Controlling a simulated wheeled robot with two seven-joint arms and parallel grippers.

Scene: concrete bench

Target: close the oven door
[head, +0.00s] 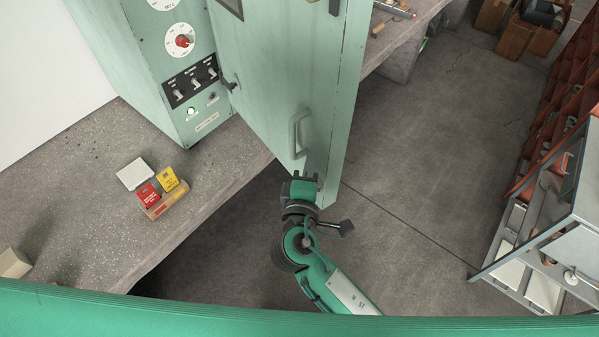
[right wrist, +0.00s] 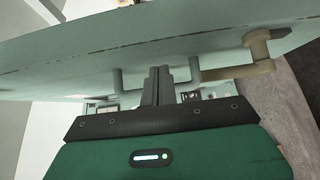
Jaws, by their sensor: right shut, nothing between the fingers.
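The pale green oven (head: 165,85) stands on the concrete bench. Its door (head: 275,75) stands open, swung out past the bench's front edge. A bar handle (head: 299,134) is on the door's face, near its lower part. My right gripper (head: 304,176) is shut and empty just below the handle, close to the door's lower edge. I cannot tell whether the fingers touch the door. My left gripper is out of view.
On the bench (head: 85,225) are a small box of red and yellow packets (head: 165,193) and a white square (head: 134,173). A grey cart (head: 550,245) and a red rack (head: 570,110) stand at the right. The floor between is clear.

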